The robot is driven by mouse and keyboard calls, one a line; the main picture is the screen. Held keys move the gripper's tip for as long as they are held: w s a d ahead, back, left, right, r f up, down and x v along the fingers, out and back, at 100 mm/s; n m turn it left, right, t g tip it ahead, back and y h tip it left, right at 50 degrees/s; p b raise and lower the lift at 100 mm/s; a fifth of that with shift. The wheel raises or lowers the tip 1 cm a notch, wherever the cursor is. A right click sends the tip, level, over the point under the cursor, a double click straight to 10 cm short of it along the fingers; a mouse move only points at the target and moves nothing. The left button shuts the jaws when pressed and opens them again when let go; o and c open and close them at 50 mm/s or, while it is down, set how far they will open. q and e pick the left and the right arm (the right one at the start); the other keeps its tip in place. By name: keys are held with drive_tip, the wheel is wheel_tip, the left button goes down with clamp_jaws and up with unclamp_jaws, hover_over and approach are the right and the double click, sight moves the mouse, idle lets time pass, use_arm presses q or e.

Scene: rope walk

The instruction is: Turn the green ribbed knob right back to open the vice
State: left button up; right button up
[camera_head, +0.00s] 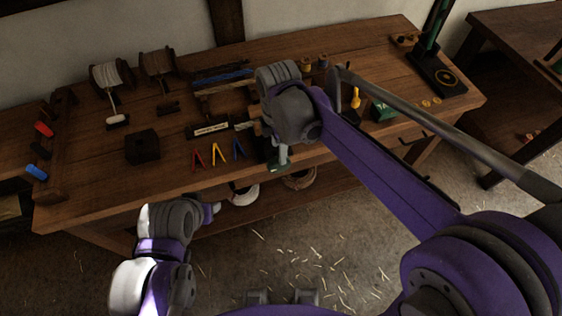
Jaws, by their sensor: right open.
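A small green part (279,168) shows at the front edge of the workbench. It may be the green ribbed knob or another part of the vice, but it is too small and too covered to tell its ribs. My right arm reaches in from the right, and its wrist hides most of the vice area. My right gripper (279,152) points down just above the green part and is open; I cannot tell whether it touches. My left gripper (211,210) is low in front of the bench, away from the green part, and its fingers are unclear.
The wooden workbench (95,185) holds two spools (110,75), a dark block (142,146), red, yellow and blue clips (218,153) and a green box (382,110). A green-posted stand (436,75) is at the right. Coils lie on the shelf below. The straw-strewn floor is open.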

wheel_tip(320, 180, down, 8)
drive_tip(key=shift+r, duration=0.1)
drive_tip(key=shift+c, duration=0.3)
clamp_jaws()
